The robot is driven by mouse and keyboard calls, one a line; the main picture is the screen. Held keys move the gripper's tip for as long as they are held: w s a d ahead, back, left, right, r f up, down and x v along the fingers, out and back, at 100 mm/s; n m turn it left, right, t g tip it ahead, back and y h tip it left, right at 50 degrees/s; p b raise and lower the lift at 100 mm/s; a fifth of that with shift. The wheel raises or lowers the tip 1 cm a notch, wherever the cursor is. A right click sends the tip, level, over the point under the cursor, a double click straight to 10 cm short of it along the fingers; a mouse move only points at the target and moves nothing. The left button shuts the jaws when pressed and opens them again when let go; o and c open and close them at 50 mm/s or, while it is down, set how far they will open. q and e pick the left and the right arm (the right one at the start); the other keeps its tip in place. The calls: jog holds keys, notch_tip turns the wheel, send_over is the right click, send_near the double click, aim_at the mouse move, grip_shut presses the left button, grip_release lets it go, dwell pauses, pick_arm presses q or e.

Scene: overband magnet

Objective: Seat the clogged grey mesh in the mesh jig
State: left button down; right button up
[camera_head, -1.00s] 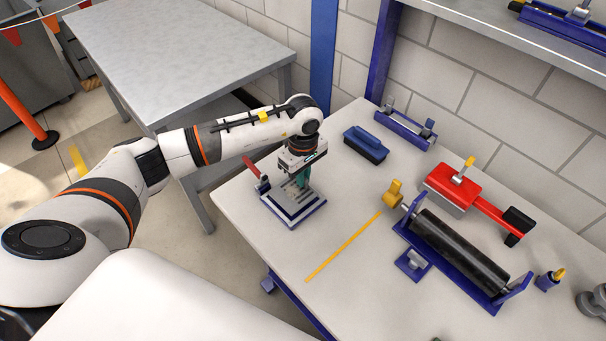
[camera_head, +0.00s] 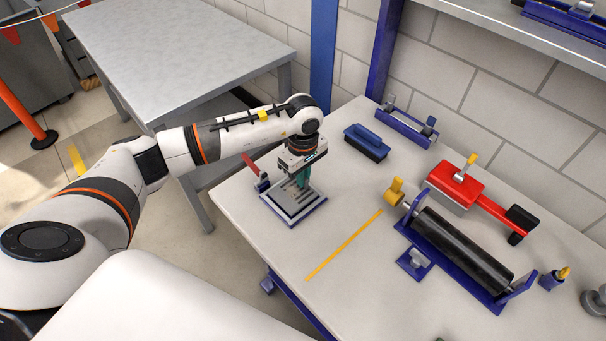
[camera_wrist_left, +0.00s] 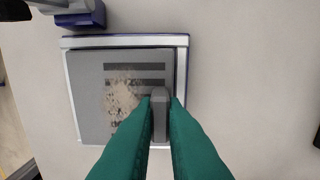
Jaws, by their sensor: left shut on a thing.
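The mesh jig (camera_head: 314,207) is a square frame with a pale rim and blue outer edge near the bench's left corner. The clogged grey mesh (camera_head: 282,205) lies within the frame's outline. In the left wrist view the mesh (camera_wrist_left: 90,80) shows dark slots and a sandy crust. It looks slightly turned against the jig's rim (camera_wrist_left: 125,41); whether it lies fully flat is unclear. My left gripper (camera_head: 302,183) points down over the jig. Its green fingers (camera_wrist_left: 160,112) are shut on the mesh's grey upright grip and hide the near right part. My right gripper is not in view.
A red lever (camera_head: 251,162) on a blue block stands at the jig's back left. A blue brush (camera_head: 367,142), a yellow strip (camera_head: 343,247), a black roller in a blue stand (camera_head: 455,252) and a red tool (camera_head: 460,187) lie to the right. Bench between is clear.

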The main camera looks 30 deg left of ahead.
pick_arm(q)
jog(key=shift+f+b, duration=0.35)
jog(key=shift+f, duration=0.1)
jog(key=c, duration=1.4)
grip_release()
notch_tip(320, 180, up, 12)
jog(key=b, duration=0.1)
jog(key=shift+b, duration=0.4)
